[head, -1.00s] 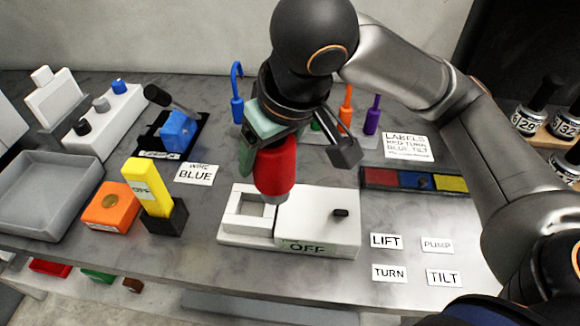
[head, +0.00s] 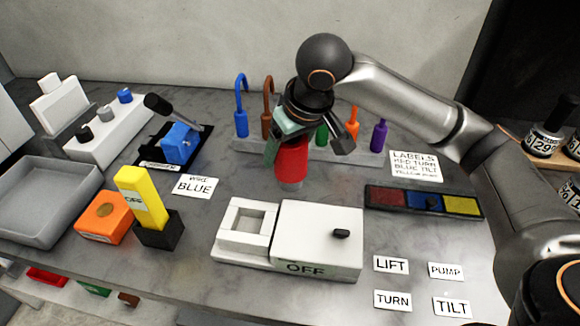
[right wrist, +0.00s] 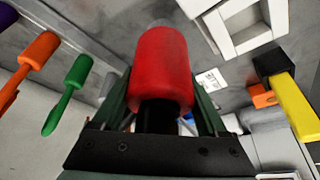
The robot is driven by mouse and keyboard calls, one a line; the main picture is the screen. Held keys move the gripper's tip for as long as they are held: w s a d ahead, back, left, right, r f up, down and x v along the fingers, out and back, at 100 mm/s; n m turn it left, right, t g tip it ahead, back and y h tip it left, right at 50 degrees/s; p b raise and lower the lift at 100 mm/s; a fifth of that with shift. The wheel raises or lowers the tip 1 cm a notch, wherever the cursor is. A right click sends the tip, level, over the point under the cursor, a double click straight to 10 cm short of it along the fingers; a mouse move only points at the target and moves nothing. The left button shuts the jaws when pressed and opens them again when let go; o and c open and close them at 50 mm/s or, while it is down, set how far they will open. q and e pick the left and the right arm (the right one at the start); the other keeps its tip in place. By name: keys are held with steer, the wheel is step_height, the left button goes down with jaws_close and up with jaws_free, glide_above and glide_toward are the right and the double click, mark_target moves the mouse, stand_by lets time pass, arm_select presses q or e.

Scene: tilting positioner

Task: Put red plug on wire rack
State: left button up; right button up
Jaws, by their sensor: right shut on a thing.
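The red plug (head: 292,163) is held by my right gripper (head: 305,143), with its grey end pointing down. It is just in front of the wire rack (head: 248,146), a low grey bar at the back of the table. In the right wrist view the red plug (right wrist: 162,70) sits between the fingers. The rack carries a blue wire (head: 240,122), a brown wire (head: 267,122), a green one (head: 322,136), an orange one (head: 352,129) and a purple one (head: 379,136). My gripper and the plug hide the rack's middle. The left gripper is out of view.
A white box (head: 320,232) marked OFF with a square recess stands in front. A yellow block (head: 143,195) stands in a black holder, beside an orange box (head: 104,220). A blue lever switch (head: 180,142) stands left of the rack. A colour strip (head: 390,199) lies right.

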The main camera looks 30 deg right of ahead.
mark_target(302, 138)
steer(key=shift+w+d+f, duration=0.3)
steer(key=shift+w+f, duration=0.05)
steer(key=shift+f, duration=0.2)
steer(key=shift+w+d+f, duration=0.3)
steer(key=shift+f, duration=0.2)
steer(key=shift+w+d+f+b, duration=0.15)
steer(key=shift+f+b, duration=0.25)
steer(key=shift+f, duration=1.3)
steer(key=shift+f, duration=0.15)
steer(key=o, duration=1.5)
steer(key=shift+o, duration=0.2)
steer(key=p+v, duration=0.2)
steer(key=v, duration=1)
